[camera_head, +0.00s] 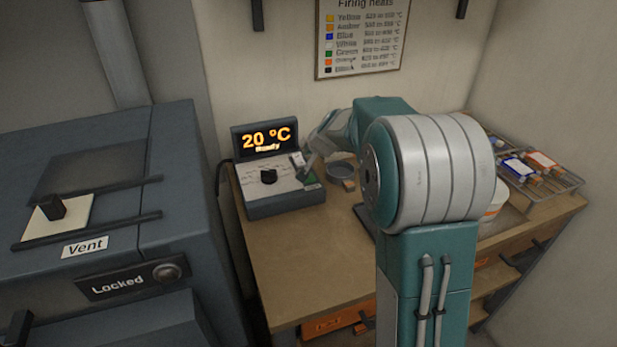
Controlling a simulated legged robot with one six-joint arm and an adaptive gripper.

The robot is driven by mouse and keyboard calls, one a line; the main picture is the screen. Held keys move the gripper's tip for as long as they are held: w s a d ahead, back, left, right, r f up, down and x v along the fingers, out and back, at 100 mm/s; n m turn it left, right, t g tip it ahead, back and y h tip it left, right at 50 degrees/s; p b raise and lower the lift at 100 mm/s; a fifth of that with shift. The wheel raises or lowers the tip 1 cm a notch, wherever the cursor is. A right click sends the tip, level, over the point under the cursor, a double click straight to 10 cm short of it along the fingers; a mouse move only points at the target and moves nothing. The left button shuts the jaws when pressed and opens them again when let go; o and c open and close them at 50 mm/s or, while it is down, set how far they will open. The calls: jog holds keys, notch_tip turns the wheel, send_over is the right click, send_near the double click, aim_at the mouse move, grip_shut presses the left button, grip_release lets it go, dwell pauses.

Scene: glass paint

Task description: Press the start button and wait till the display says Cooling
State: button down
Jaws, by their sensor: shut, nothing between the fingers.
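The controller (285,203) is a grey box with a sloped white panel, standing at the left end of the wooden bench. Its display (266,138) glows orange and reads "20 °C" with "Ready" below. A green button (311,178), likely the start button, shows at the panel's right side. My gripper (307,172) is shut and empty, its tips at or just above the green button. I cannot tell whether they touch it. My arm hides part of the bench to the right.
A dark kiln (180,215) stands on the left, with labels "Vent" (85,246) and "Locked" (117,285). A wire rack (545,178) with coloured pieces is at the right. The bench (300,270) is clear in front of the controller.

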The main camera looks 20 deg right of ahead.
jog(key=shift+f, duration=2.85)
jog(key=shift+f, duration=0.1)
jog(key=shift+f, duration=0.2)
jog(key=shift+f, duration=0.45)
jog(key=shift+r, duration=0.85)
jog(key=shift+r, duration=0.1)
jog(key=shift+r, duration=2.45)
